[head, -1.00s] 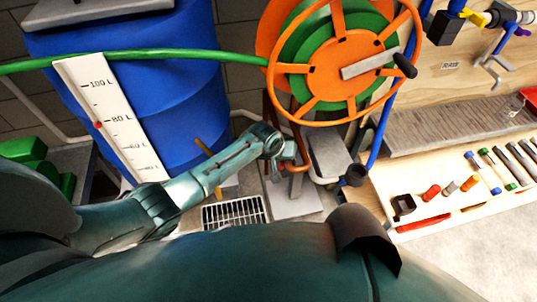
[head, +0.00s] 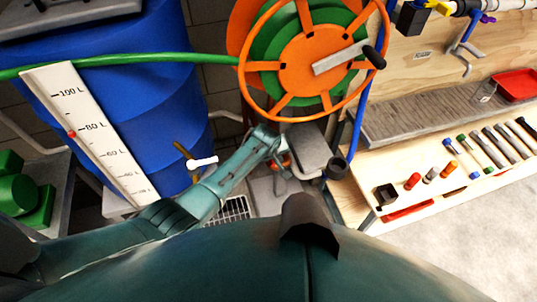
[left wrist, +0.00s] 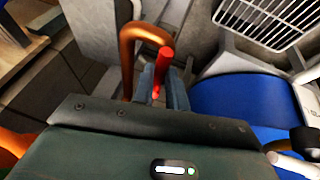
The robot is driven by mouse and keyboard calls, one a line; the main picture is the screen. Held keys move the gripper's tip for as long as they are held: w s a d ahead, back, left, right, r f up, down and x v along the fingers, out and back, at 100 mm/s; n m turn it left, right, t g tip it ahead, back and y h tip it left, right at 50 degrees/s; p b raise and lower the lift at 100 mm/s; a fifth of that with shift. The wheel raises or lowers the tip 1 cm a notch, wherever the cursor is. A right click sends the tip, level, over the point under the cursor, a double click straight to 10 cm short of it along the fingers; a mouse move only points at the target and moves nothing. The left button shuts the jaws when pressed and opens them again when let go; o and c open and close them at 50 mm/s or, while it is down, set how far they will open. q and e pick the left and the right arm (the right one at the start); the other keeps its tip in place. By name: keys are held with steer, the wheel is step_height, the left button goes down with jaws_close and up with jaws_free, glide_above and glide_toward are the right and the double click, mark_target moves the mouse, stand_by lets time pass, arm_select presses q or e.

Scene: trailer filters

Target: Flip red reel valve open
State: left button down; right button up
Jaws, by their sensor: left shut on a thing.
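In the left wrist view, the red valve lever (left wrist: 161,78) stands between the two bluish fingers of my left gripper (left wrist: 165,88), which is shut on it. A copper pipe (left wrist: 128,60) bends over right beside the lever. My right gripper is not in view.
A blue barrel (head: 150,105) with a white litre scale (head: 85,125) stands at the left. A white-handled tap (head: 203,162) is close to my left forearm. The grey plate (head: 308,150) is beside my gripper. A wooden bench (head: 420,185) with tools is at the right.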

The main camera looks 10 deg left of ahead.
arm_select(q)
steer(key=c, duration=1.4)
jaws_free()
steer(key=p+v, duration=0.3)
steer(key=v, duration=1)
steer(key=shift+s, duration=0.1)
